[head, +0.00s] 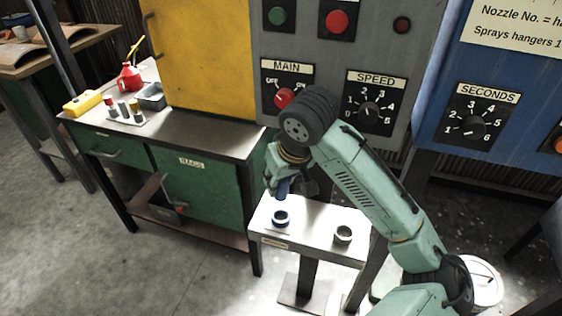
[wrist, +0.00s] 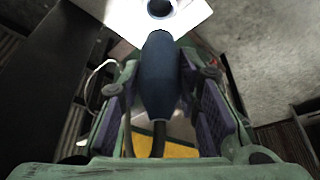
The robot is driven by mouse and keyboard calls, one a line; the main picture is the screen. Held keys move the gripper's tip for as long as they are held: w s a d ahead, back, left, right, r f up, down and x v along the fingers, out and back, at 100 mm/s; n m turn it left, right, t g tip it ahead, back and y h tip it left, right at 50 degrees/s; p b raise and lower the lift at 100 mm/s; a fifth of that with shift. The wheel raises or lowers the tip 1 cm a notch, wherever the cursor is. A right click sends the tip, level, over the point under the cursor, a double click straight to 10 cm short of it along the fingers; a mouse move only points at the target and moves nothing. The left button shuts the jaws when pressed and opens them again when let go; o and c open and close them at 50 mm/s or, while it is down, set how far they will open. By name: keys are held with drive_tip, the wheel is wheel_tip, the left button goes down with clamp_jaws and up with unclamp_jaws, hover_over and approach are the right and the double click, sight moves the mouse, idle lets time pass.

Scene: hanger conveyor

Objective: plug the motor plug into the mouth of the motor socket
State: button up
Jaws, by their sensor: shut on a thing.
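My gripper (head: 287,182) is shut on the dark blue motor plug (wrist: 160,75), with a dark cable running back from it. In the head view the plug (head: 283,187) points down above the small white-topped stand, apart from it. A round socket with a dark blue rim (head: 281,218) sits on the stand's left side, just below the plug; it also shows at the top of the wrist view (wrist: 160,8), beyond the plug's tip. I take this to be the motor socket; the stand's label is too small to read.
A second, grey-rimmed socket (head: 343,236) sits on the right of the stand (head: 312,216). A grey control panel (head: 330,60) with knobs rises behind my arm. A green workbench (head: 200,140) with a red oil can (head: 130,78) stands left. The floor at front left is clear.

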sight(281, 197)
drive_tip(key=shift+w, duration=0.15)
drive_tip(key=shift+s+f+b, duration=0.2)
drive_tip(key=shift+f+b, duration=0.4)
drive_tip(key=shift+b, duration=0.1)
wheel_tip(281, 197, down, 3)
drive_tip(key=b, duration=0.3)
drive_tip(key=shift+f, duration=0.15)
drive_tip(key=shift+f+b, duration=0.3)
drive_tip(key=shift+f, duration=0.25)
drive_tip(key=shift+f+b, duration=0.95)
drive_tip(key=shift+f, duration=0.7)
idle(1.7)
drive_tip(key=o, duration=0.8)
drive_tip(key=shift+o, duration=0.2)
drive_tip(key=o, duration=0.6)
drive_tip(key=shift+c, duration=0.2)
